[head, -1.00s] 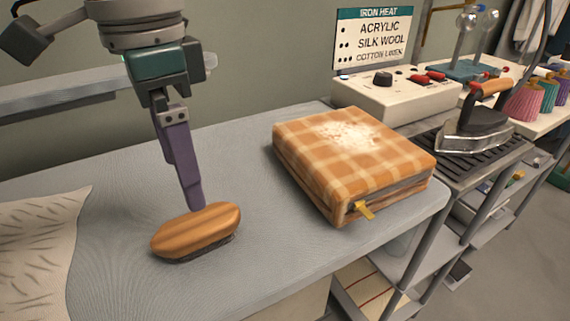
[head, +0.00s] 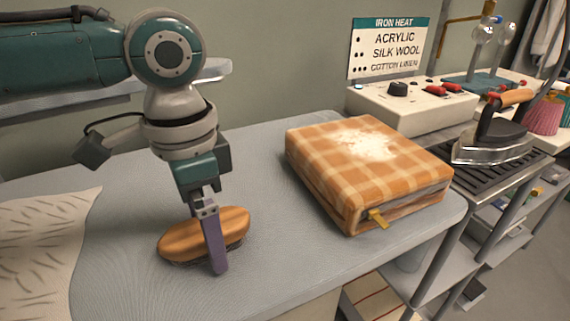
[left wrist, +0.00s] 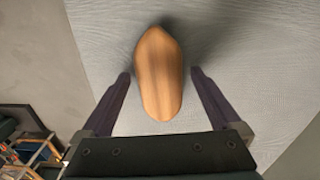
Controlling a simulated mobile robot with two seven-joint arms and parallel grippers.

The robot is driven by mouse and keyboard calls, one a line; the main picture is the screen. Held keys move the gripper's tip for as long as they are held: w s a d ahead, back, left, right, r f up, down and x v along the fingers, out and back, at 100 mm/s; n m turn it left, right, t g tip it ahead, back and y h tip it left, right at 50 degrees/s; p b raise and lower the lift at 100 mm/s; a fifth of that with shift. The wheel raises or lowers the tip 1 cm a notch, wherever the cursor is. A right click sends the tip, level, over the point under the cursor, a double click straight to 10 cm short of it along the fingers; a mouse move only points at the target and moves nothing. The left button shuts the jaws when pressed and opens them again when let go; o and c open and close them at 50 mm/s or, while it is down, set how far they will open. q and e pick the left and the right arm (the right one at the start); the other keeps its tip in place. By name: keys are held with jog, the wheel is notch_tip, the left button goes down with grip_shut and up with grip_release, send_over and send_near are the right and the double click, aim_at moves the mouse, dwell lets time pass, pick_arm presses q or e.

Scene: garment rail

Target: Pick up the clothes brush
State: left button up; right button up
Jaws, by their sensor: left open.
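The clothes brush (head: 180,243) has an oval wooden back and lies bristles down on the grey table. It also shows in the left wrist view (left wrist: 158,75), between the two purple fingers. My left gripper (head: 215,268) is open and low over the brush, with one finger in front of it in the head view; the other finger is hidden there. In the left wrist view the fingers (left wrist: 159,75) stand on either side of the brush with a gap on each side. My right gripper is not in view.
A folded orange checked cloth (head: 320,158) with a white powdery patch lies right of the brush. A control box (head: 410,108) and an iron (head: 495,140) stand further right. A patterned pale cloth (head: 40,245) lies left. The table's front edge (head: 370,262) is near.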

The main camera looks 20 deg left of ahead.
pick_arm(q)
jog(key=c, duration=1.5)
jog(key=shift+r, duration=0.15)
notch_tip(320, 180, up, 20)
jog(key=p, duration=0.3)
